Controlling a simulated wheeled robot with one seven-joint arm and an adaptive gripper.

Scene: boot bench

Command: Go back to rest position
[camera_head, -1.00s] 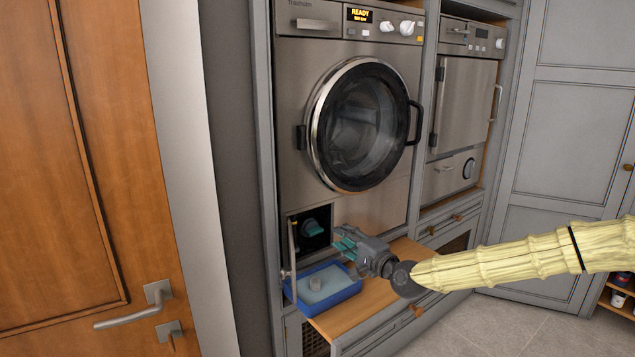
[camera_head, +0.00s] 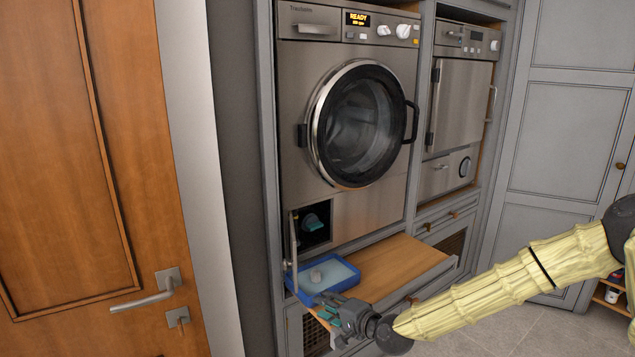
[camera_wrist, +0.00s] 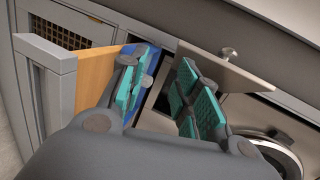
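My gripper (camera_head: 328,309) is low in the head view, in front of the pull-out wooden shelf and just below the blue tray. In the wrist view its teal-padded fingers (camera_wrist: 160,97) stand apart with nothing between them. The blue tray (camera_head: 343,287) sits at the left end of the shelf with a small grey round piece (camera_head: 316,276) in it. It is partly hidden behind a finger in the wrist view (camera_wrist: 151,62). Above the tray, the washer's small lower hatch is open, with a teal-handled knob (camera_head: 313,223) in the dark recess.
The wooden shelf (camera_head: 400,265) juts out under the washer (camera_head: 340,120), whose round door is shut. The small hatch flap (camera_head: 293,240) stands open at the left. A wooden door (camera_head: 70,170) is at far left. Grey cabinets (camera_head: 560,140) stand right. Floor at lower right is clear.

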